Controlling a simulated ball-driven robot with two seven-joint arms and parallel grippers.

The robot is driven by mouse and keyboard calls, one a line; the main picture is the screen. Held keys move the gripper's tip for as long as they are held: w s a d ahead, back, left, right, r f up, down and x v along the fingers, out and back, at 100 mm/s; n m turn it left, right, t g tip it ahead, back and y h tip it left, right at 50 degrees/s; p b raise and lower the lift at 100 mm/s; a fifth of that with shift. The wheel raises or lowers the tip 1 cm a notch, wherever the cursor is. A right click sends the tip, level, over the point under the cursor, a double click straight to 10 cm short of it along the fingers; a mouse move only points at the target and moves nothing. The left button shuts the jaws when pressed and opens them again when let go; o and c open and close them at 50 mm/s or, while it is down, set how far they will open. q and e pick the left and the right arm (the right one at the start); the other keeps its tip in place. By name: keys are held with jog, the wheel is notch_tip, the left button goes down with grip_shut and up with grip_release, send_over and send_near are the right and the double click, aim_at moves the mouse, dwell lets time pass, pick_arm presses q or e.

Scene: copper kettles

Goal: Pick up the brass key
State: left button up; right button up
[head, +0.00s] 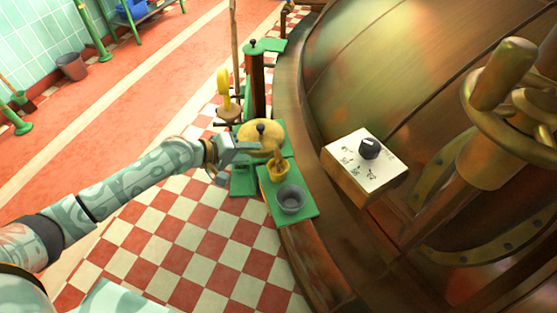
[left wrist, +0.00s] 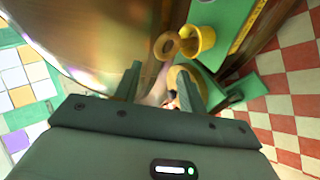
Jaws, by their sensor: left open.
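A brass-coloured ring, likely the bow of the brass key (head: 278,158), sticks up from a small yellow cup (head: 279,174) on a green shelf. The left wrist view shows the ring (left wrist: 166,46) leaning out of the yellow cup (left wrist: 204,39); the rest is hidden inside the cup. My left gripper (head: 246,152) is just left of the cup in the head view, open, with nothing between its fingers. In the left wrist view the ring lies beyond the fingertips (left wrist: 160,88). My right gripper is not in view.
A round yellow lid-like thing with a black knob (head: 262,135) stands right behind the gripper. A grey bowl (head: 291,199) shares the green shelf (head: 268,203). The large copper kettle (head: 370,70) and a white dial box (head: 362,158) bound the right. Checkered floor lies open at left.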

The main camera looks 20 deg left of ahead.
pick_arm(q)
jog(key=b+x, duration=0.3)
jog(key=x, duration=0.6)
jog(key=shift+f+b, duration=0.1)
jog(key=shift+b, duration=0.25)
jog(key=shift+r, duration=0.2)
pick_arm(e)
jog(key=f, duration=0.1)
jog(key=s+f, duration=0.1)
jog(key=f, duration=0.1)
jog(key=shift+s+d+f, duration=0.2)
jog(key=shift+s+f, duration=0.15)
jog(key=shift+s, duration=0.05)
pick_arm(q)
grip_shut()
